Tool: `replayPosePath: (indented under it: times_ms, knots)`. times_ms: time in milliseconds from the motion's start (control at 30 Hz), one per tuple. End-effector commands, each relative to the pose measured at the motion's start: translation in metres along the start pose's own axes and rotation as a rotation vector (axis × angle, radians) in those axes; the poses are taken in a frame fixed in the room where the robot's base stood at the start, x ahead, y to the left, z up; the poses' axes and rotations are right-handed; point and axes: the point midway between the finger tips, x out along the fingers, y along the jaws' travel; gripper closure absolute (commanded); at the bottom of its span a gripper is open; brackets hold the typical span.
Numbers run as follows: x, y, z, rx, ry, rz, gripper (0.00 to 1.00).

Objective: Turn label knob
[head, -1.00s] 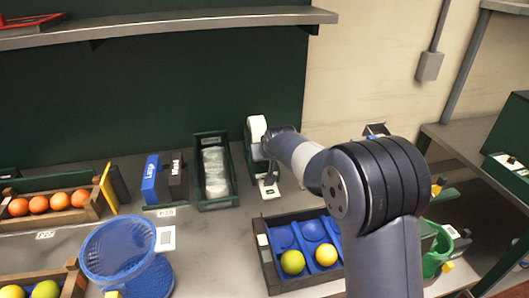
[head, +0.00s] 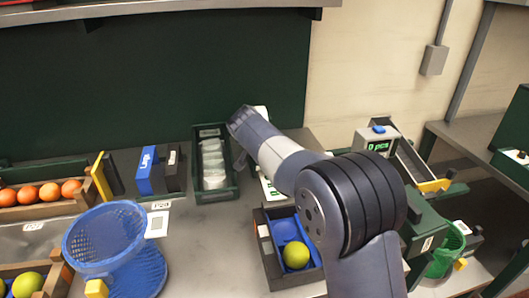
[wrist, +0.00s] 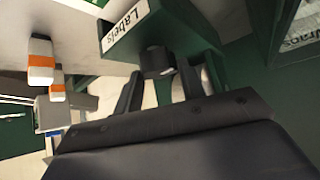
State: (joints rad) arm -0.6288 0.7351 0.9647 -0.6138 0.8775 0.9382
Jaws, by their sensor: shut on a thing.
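In the wrist view, a dark green box marked "Labels" (wrist: 140,30) fills the upper middle. A dark round knob (wrist: 157,60) sticks out from its face. My gripper (wrist: 163,80) has its dark fingers on either side of the knob and is shut on it. In the head view, my arm's wrist covers most of the label dispenser. Only a bit of its white roll (head: 261,111) and its pale base (head: 270,190) show. My fingers and the knob are hidden there.
A green bin of clear bags (head: 212,197) stands just left of the dispenser. A dark tray with blue cups and a yellow-green fruit (head: 296,255) lies in front. A blue basket (head: 104,240) stands at left.

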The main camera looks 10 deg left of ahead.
Motion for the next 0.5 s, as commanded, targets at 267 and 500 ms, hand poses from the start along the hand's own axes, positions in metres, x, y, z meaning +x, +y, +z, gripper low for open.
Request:
replayPosePath:
  times_ms: [267, 500]
  knots:
    - [0.0006, -0.0012, 0.0011, 0.044, -0.002, 0.044, 0.85]
    - [0.0002, -0.0009, 0.0010, 0.049, -0.003, 0.049, 0.85]
